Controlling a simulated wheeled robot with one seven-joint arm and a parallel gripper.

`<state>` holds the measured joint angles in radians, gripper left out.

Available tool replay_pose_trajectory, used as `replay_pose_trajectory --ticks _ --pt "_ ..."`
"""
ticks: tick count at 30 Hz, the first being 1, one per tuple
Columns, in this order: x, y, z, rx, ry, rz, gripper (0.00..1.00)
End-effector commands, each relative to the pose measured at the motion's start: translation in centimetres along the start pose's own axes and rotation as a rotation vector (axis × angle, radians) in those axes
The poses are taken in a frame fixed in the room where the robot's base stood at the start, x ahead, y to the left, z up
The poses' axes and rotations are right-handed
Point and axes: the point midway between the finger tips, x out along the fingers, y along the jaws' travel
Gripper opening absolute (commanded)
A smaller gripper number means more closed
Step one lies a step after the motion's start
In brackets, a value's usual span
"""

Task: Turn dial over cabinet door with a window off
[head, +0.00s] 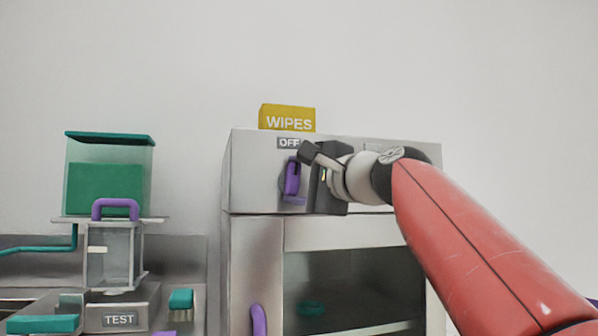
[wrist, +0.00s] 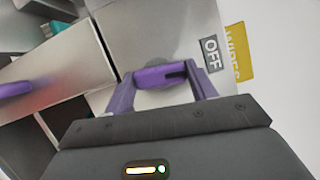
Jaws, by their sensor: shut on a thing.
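The purple dial (head: 292,176) sits on the grey front panel above the cabinet door with a window (head: 350,285). An OFF label (head: 289,143) is above the dial. In the wrist view the dial (wrist: 160,75) lies between the two purple fingers of my gripper (wrist: 162,88), which is shut on it. The dial's black mark (wrist: 176,70) is at its end nearer the OFF label (wrist: 211,54). In the head view my gripper (head: 312,172) reaches the dial from the right, and its fingertips are partly hidden.
A yellow WIPES box (head: 287,117) stands on top of the cabinet. The cabinet door has a purple handle (head: 258,320) at lower left. To the left stands a dispenser with a green-filled clear container (head: 108,185) and a TEST label (head: 119,320). The wall above is bare.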

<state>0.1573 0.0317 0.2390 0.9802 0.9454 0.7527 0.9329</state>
Motion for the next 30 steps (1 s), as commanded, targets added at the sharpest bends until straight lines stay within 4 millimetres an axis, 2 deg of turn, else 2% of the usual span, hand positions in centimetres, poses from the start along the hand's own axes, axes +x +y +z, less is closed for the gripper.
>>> replay_pose_trajectory --ticks 9,26,27,30 --pt "0.06 -0.06 0.10 -0.117 -0.002 0.051 0.34" --pt "0.06 0.07 0.10 -0.143 -0.002 0.062 0.34" --pt "0.06 0.07 0.09 -0.142 -0.002 0.062 0.62" --pt "0.05 0.04 0.09 -0.142 -0.001 0.061 0.75"
